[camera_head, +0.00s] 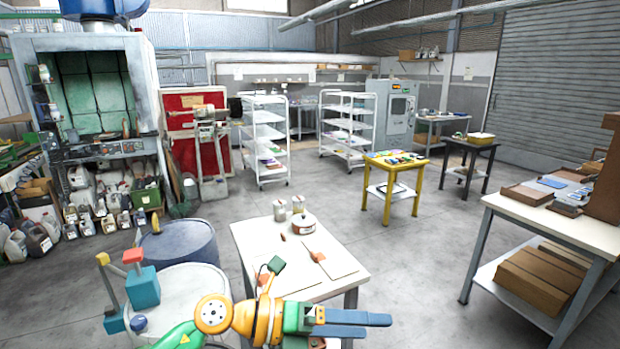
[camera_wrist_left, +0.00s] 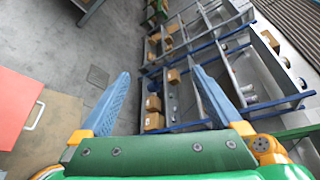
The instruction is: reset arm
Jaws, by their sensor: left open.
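My left arm comes in at the bottom of the head view, with green and orange-yellow links. My left gripper (camera_head: 376,325) has two blue fingers that point right, at the front of the white table and partly past its right edge. In the left wrist view the gripper (camera_wrist_left: 161,74) shows its two blue fingers spread wide with nothing between them. My right gripper is in neither view.
The white table (camera_head: 252,240) carries a round pot (camera_head: 302,223), two small cans and flat boards. Blue drum (camera_head: 180,243) stands at left. A workbench (camera_head: 578,233) with boxes is at right. The wrist view shows a blue-grey rack (camera_wrist_left: 230,45) with cartons. Grey floor between is clear.

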